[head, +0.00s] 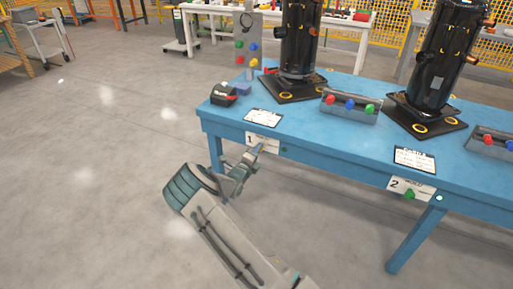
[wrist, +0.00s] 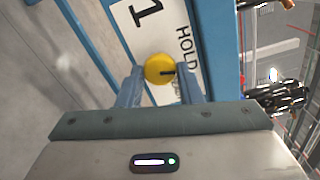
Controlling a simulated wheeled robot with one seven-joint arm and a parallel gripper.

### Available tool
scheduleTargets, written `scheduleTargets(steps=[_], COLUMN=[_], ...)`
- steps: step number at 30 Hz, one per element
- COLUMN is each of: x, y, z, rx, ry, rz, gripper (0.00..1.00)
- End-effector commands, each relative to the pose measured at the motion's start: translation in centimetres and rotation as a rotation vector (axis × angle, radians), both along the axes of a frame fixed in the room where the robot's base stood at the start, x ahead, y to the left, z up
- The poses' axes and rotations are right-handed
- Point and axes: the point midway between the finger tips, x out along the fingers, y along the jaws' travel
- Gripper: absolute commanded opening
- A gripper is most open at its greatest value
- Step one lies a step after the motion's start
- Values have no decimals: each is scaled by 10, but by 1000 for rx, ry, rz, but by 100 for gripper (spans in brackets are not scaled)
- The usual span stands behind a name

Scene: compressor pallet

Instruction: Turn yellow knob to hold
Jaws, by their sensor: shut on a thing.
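The yellow knob (wrist: 157,65) sits on a white label marked 1 (wrist: 146,14) on the blue table's front edge. The word HOLD (wrist: 183,46) is printed beside it. The knob's dark pointer line points to the right in the wrist view. My gripper (wrist: 161,76) has one finger on each side of the knob and is shut on it. In the head view my gripper (head: 257,151) reaches the label 1 plate (head: 262,136) from the front, and its fingers mostly hide the knob.
The blue table (head: 225,118) bears dark compressors (head: 298,40), knob boxes (head: 350,107) and paper cards (head: 263,117). Further right, a label marked 2 (head: 396,184) has a green knob (head: 409,194). The floor in front is clear.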

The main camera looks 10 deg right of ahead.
Motion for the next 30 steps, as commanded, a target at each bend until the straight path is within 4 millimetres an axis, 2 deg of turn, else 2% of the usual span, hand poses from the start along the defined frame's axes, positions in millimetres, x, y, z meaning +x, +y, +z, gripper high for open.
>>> scheduleTargets(steps=[12, 30], x=[0, 0], y=[1, 1], z=[1, 0], rx=[-184, -223], ry=[134, 162], rz=[2, 1], gripper=[10, 10])
